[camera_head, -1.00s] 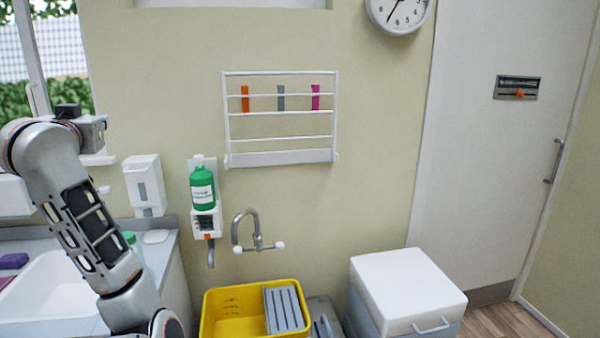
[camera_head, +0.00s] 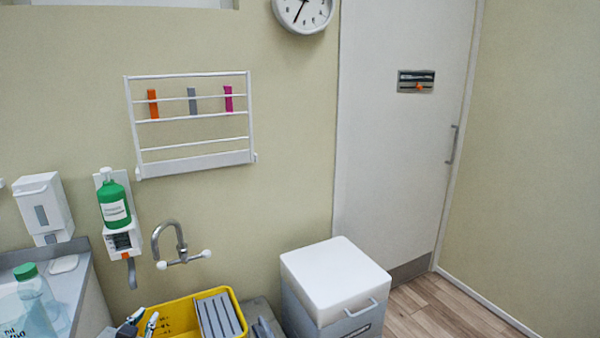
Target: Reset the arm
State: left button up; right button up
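My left gripper (camera_head: 143,322) shows small at the bottom edge of the head view, in front of the yellow tub (camera_head: 178,311). Its two fingertips stand apart with nothing seen between them. The rest of my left arm is below the picture.
A counter (camera_head: 75,290) with a clear green-capped bottle (camera_head: 36,297) is at the lower left. A tap (camera_head: 180,256), a green pump bottle (camera_head: 114,205) and a rack (camera_head: 197,162) are on the wall. A white-lidded bin (camera_head: 335,275) stands before the door (camera_head: 395,170). Floor at right is clear.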

pick_arm(q)
jog(key=s+d+f+g+h, duration=0.1)
jog(key=s+d+f+h, duration=0.1)
jog(key=s+d+f, duration=0.6)
jog(key=s+d+f+m+g+h, duration=0.1)
jog(key=s+d+f+g+h, duration=0.1)
jog(key=s+d+f, duration=0.7)
jog(key=s+f, duration=0.7)
jog(key=s, duration=0.1)
jog(key=shift+s+h, duration=0.3)
jog(key=shift+s, duration=0.05)
